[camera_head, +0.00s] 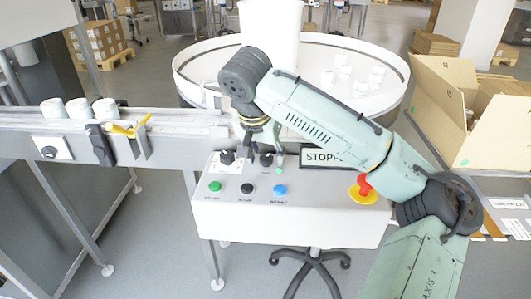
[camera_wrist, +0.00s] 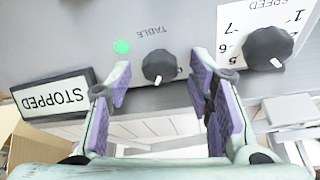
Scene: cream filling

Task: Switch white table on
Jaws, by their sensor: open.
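The white round table (camera_head: 186,82) stands behind the control box (camera_head: 300,222), with several white cups on it. In the wrist view the black knob labelled TABLE (camera_wrist: 157,62) is on the panel, its white mark pointing toward the picture's lower right. In the head view my gripper (camera_head: 263,148) is above the panel, partly hidden by my arm.
A SPEED knob (camera_wrist: 268,47) sits beside the TABLE knob. A display (camera_wrist: 58,98) reads STOPPED. Green (camera_head: 215,187), black (camera_head: 247,188) and blue (camera_head: 279,189) buttons and a red emergency button (camera_head: 364,184) are on the box. A conveyor (camera_head: 170,125) is left, a cardboard box (camera_head: 475,120) right.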

